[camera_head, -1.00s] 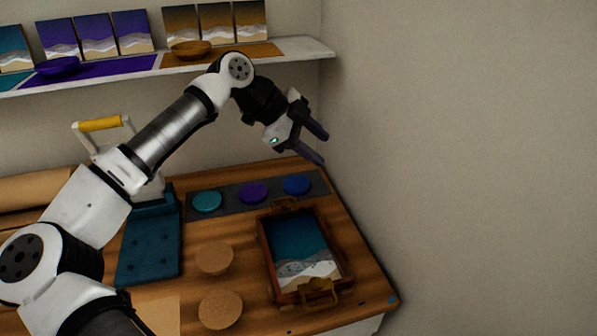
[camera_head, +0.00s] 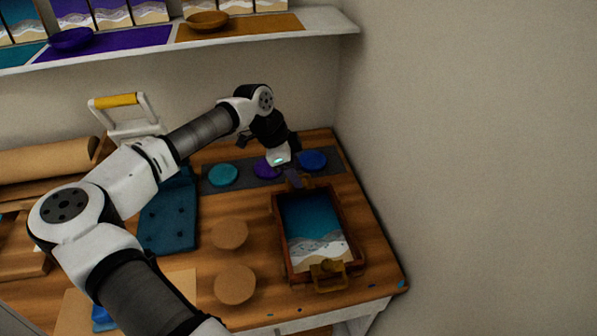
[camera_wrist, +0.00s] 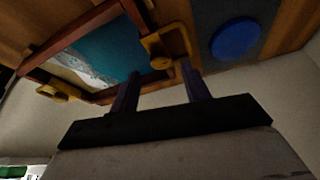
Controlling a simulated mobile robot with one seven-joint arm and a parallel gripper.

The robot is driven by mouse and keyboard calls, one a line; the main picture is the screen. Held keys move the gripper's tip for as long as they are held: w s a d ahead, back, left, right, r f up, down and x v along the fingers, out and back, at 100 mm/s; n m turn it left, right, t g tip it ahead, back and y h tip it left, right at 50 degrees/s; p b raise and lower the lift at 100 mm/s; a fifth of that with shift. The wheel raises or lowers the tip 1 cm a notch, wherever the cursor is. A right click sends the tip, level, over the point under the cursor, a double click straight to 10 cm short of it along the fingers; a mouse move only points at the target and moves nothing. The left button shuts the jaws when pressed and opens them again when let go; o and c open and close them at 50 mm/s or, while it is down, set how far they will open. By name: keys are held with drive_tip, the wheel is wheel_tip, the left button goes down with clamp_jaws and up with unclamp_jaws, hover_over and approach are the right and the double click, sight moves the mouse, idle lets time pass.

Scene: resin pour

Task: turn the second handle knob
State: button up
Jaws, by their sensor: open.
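A wooden tray (camera_head: 277,222) with a teal, white and sand resin picture lies on the bench; its frame also shows in the wrist view (camera_wrist: 52,40). It has a brass handle at each short end. The near handle (camera_head: 328,274) is clear of my arm and shows at the left in the wrist view (camera_wrist: 60,92). The far handle (camera_wrist: 168,44) is largely hidden by my gripper (camera_head: 291,178) in the head view. In the wrist view my gripper (camera_wrist: 160,82) is open and empty, its fingertips close to the far handle. I cannot tell if they touch it.
Teal (camera_head: 223,174), purple (camera_head: 265,168) and blue (camera_head: 312,159) discs lie on a dark strip (camera_head: 335,166) behind the tray. Two cork discs (camera_head: 229,234) are left of it. A wall bounds the right side. A shelf (camera_head: 190,45) hangs above.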

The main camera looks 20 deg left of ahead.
drive_tip(key=shift+x, duration=1.25)
drive_tip(key=c, duration=1)
